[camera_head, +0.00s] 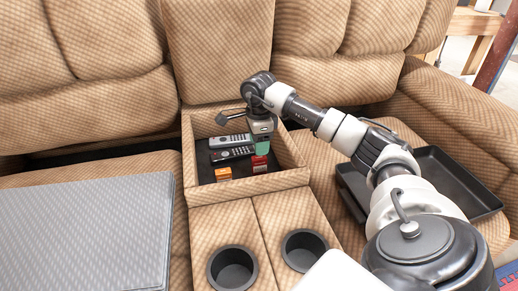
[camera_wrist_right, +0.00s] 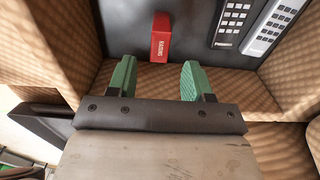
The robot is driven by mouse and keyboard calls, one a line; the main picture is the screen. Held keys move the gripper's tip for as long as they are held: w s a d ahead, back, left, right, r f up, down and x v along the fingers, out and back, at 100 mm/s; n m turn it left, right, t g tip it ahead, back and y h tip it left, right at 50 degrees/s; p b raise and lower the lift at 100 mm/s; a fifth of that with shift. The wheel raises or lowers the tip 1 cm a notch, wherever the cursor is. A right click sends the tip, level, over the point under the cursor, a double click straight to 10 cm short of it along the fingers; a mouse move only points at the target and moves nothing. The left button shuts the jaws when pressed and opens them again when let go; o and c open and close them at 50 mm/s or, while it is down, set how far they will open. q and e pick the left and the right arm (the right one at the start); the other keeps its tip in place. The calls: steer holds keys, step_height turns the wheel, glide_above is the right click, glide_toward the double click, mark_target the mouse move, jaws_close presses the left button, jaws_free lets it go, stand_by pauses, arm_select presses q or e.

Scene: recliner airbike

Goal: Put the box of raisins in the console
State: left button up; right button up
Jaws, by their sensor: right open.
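The red box of raisins (camera_head: 260,164) is inside the console (camera_head: 250,186), on its dark floor near the front right. In the right wrist view the raisins box (camera_wrist_right: 160,37) shows its lettered face, beyond the fingertips and apart from them. My right gripper (camera_head: 262,146) is over the console, just above and behind the raisins box in the head view. Its green fingers (camera_wrist_right: 157,80) are spread with nothing between them. My left gripper is not in view.
Two remotes (camera_head: 230,147) and a small orange box (camera_head: 223,173) also lie in the console. Two cup holders (camera_head: 233,267) are in front of it. A grey panel (camera_head: 85,232) covers the left seat; a black tray (camera_head: 455,185) is on the right seat.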

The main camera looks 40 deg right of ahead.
mark_target(259, 158)
step_height(259, 158, up, 4)
steer(key=shift+r+p, duration=0.1)
steer(key=shift+p, duration=0.5)
stand_by(0.9)
